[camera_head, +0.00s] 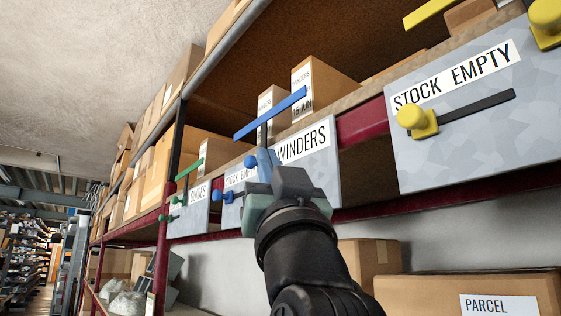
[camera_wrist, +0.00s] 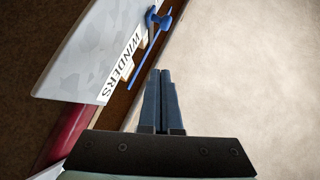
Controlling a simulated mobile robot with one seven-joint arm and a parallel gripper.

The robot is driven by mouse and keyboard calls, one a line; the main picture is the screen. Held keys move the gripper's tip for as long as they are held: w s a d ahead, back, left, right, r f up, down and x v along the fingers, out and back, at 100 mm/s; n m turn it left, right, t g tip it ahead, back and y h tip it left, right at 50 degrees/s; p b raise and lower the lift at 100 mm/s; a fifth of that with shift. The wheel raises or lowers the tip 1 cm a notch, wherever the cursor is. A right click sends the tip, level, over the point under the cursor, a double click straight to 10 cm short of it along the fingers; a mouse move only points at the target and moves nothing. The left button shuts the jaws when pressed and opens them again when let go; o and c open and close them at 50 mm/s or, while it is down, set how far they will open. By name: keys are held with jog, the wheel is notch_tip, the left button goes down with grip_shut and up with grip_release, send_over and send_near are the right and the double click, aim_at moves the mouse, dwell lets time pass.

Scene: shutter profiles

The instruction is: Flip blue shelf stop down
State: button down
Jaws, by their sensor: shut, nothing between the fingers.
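The blue shelf stop is a long blue bar (camera_head: 270,113) on a dark upright post, raised in front of the boxes at the shelf edge. A blue ball (camera_head: 250,161) shows low beside it, left of the WINDERS label. In the wrist view the blue bar (camera_wrist: 146,58) runs diagonally, with a blue knobbed end (camera_wrist: 160,18) at the top. My gripper (camera_head: 265,160) is shut and empty, in front of the grey WINDERS plate (camera_head: 318,172). Its fingertips (camera_wrist: 160,72) appear below and right of the bar in the wrist view, seemingly apart from it. My gripper hides part of the plate.
A yellow-knobbed slider (camera_head: 418,121) sits on the STOCK EMPTY plate at right. A green stop (camera_head: 188,171) and a small blue-knobbed slider (camera_head: 219,196) are at left. Cardboard boxes (camera_head: 322,88) stand behind the stop. A parcel box (camera_head: 470,290) lies below.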

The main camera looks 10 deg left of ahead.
jog(key=s+r+p+x, duration=0.1)
jog(key=p+x, duration=0.6)
jog(key=x, duration=0.3)
jog(key=f, duration=0.1)
jog(key=w+f+p, duration=0.1)
jog(key=w+a+f, duration=0.1)
jog(key=f, duration=0.1)
jog(key=shift+f, duration=0.1)
dwell(0.3)
notch_tip(320, 180, down, 6)
jog(key=b, duration=0.5)
jog(key=shift+s+r+b, duration=0.1)
jog(key=shift+r+b, duration=0.1)
jog(key=shift+b, duration=0.15)
